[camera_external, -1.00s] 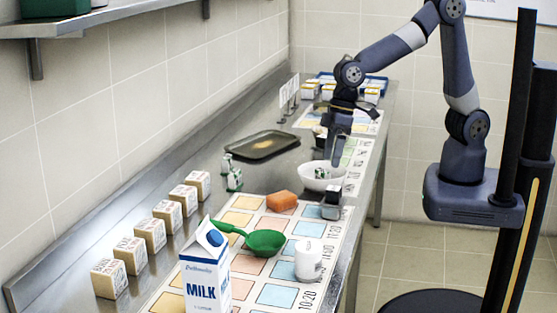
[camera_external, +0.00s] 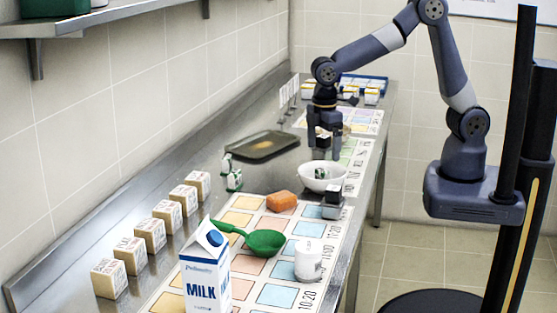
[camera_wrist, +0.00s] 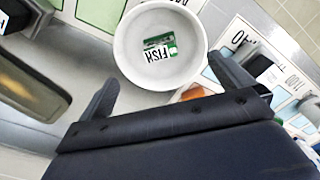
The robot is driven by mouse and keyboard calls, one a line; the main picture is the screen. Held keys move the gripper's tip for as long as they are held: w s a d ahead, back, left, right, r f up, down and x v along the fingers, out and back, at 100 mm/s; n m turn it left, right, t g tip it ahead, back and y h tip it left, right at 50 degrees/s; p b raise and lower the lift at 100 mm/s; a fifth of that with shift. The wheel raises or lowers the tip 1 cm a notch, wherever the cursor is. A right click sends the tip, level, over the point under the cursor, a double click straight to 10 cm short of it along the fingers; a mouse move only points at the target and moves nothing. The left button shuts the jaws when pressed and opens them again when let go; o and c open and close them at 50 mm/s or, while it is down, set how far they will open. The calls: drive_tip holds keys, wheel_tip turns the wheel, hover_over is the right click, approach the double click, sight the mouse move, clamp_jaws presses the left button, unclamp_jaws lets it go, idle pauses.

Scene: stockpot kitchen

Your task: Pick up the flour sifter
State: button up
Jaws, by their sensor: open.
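I cannot clearly tell which thing is the flour sifter. A green round scoop (camera_external: 265,243) with a long handle lies on the printed mat, and a white cylindrical vessel (camera_external: 309,262) stands to its right. A small grey-and-black item (camera_external: 331,203) stands near the counter's front edge. My gripper (camera_external: 322,154) is open and empty, beyond these things and just behind the white bowl (camera_external: 323,186). In the wrist view the spread fingers of my gripper (camera_wrist: 166,82) point toward the white bowl (camera_wrist: 123,55), which holds a green-and-white box marked FISH (camera_wrist: 159,48).
A milk carton (camera_external: 205,272) stands in front. Several small cartons (camera_external: 151,235) line the wall side. An orange block (camera_external: 282,201) lies on the mat, and a dark tray (camera_external: 262,145) lies behind. Green-and-white boxes (camera_external: 234,180) stand left of the bowl.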

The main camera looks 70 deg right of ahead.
sight(309, 251)
drive_tip(key=shift+c, duration=0.2)
drive_tip(key=c, duration=0.5)
drive_tip(key=shift+o, duration=0.2)
